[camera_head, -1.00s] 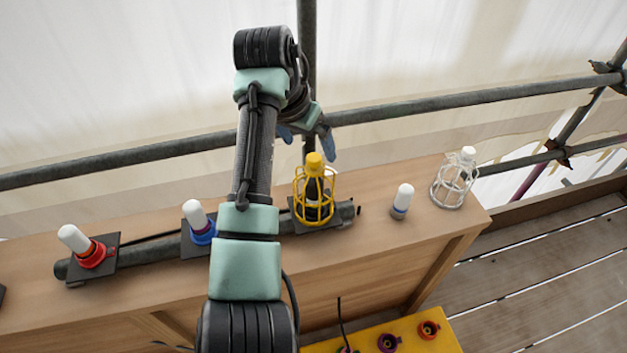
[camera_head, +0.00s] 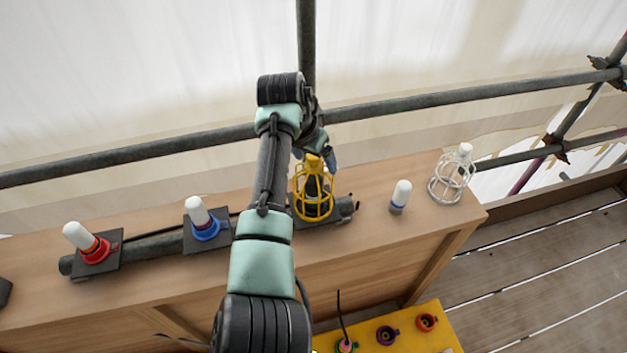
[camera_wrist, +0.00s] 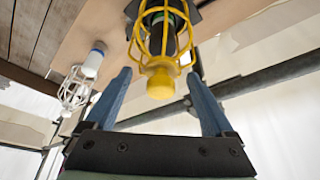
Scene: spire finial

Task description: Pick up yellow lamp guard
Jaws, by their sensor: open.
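The yellow lamp guard (camera_head: 299,186) is a wire cage with a solid yellow top. It stands upright around a dark lamp on a black plate on the wooden bench. In the wrist view the guard (camera_wrist: 160,82) lies ahead, its top knob between and just beyond the fingertips. My gripper (camera_wrist: 160,80) is open with its two blue fingers on either side of the knob; I see no contact. In the head view my gripper (camera_head: 330,156) is at the guard's top, partly hidden by my arm.
A white lamp guard (camera_head: 450,183) and a white bulb (camera_head: 401,193) stand to the right on the bench (camera_head: 380,230). Bulbs in blue (camera_head: 207,230) and red (camera_head: 96,250) sockets stand left. A scaffold pipe (camera_head: 430,102) runs behind. A yellow box (camera_head: 425,342) with sockets is in front.

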